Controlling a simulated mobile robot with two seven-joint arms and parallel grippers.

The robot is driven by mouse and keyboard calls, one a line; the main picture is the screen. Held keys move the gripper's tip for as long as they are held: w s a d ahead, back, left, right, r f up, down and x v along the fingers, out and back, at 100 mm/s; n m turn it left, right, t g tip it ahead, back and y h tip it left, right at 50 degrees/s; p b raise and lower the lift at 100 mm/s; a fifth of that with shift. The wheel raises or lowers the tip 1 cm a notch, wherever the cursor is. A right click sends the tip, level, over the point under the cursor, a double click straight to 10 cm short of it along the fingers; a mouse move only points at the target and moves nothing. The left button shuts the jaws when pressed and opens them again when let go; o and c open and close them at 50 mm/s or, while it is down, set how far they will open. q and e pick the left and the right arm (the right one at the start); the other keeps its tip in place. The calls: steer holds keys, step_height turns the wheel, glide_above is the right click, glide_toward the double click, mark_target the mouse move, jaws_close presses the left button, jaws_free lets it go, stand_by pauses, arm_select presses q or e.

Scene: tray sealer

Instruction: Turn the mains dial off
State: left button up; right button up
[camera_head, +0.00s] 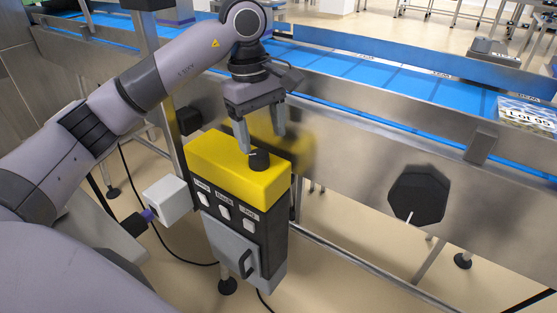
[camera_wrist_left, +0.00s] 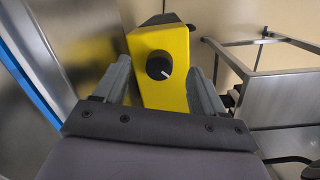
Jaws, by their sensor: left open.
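The mains dial is a black round knob (camera_head: 259,159) on top of a yellow control box (camera_head: 218,171) fixed at the side of the conveyor. In the left wrist view the dial (camera_wrist_left: 159,68) shows a white pointer line aimed toward the lower right of the picture. My left gripper (camera_head: 262,147) points down over the box, with its fingers apart above the dial. In the left wrist view its two fingers (camera_wrist_left: 162,82) stand on either side of the yellow box top, with the dial between them and clear of both. My right gripper is not in view.
Labelled white switches (camera_head: 223,212) and a grey door with a handle (camera_head: 246,263) are on the box front. A white box (camera_head: 168,199) is left of it. A blue conveyor (camera_head: 370,72) runs behind, with a black octagonal knob (camera_head: 418,195) on its side panel.

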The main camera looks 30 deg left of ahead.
mark_target(258, 154)
arm_select(q)
steer(key=shift+w+a+r+y, duration=0.1)
steer(key=shift+a+r+y, duration=0.2)
steer(key=shift+a, duration=0.1)
steer(key=shift+w+a+r+y, duration=0.1)
steer(key=shift+a+r+y, duration=0.05)
steer(key=shift+a+y, duration=0.2)
step_height(258, 154, down, 7)
steer(key=shift+w+r+b, duration=0.1)
steer(key=shift+w+b, duration=0.05)
steer(key=shift+b, duration=0.3)
steer(key=c, duration=1.1)
steer(key=shift+o, duration=0.2)
